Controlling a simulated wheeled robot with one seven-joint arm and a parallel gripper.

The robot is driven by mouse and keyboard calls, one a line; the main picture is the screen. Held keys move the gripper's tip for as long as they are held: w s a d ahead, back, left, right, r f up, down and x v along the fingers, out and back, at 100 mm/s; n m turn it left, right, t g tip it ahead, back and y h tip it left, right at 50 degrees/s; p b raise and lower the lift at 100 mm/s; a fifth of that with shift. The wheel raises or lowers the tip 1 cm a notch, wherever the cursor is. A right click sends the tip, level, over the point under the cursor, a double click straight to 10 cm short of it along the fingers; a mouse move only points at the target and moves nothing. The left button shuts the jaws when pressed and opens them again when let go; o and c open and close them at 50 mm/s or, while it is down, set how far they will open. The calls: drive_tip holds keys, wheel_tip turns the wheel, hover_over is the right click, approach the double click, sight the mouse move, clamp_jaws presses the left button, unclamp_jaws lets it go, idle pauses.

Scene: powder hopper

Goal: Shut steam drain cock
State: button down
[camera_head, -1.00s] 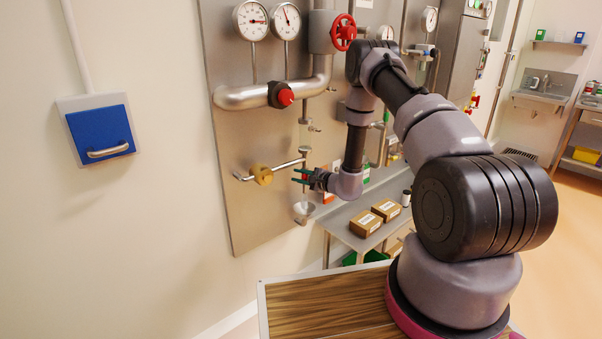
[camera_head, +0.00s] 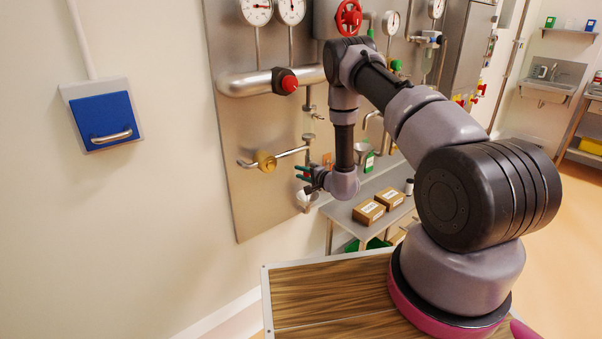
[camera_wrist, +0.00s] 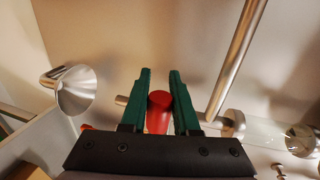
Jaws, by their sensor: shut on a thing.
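The drain cock's red handle (camera_wrist: 159,105) stands between the two green fingers of my gripper (camera_wrist: 160,72) in the wrist view. My gripper is shut on it, with the fingers on either side. In the head view my gripper (camera_head: 301,173) is in front of the lower right of the steel panel (camera_head: 236,190), below a thin pipe; the cock there is mostly hidden by the fingers and wrist. A steel funnel (camera_wrist: 75,90) is left of the fingers in the wrist view.
A brass valve (camera_head: 265,162) sits on the thin pipe left of my gripper. A steel pipe (camera_wrist: 238,55) rises right of the fingers in the wrist view. A low bench (camera_head: 345,212) with brown boxes (camera_head: 368,212) stands to the right. A blue wall box (camera_head: 102,122) is far left.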

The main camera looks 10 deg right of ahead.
drive_tip(key=shift+s+d+f, duration=0.1)
drive_tip(key=shift+f, duration=0.05)
drive_tip(key=c, duration=0.7)
unclamp_jaws()
drive_tip(key=shift+o, duration=0.2)
drive_tip(key=v, duration=1)
drive_tip(key=shift+s+d, duration=0.2)
drive_tip(key=shift+s, duration=0.1)
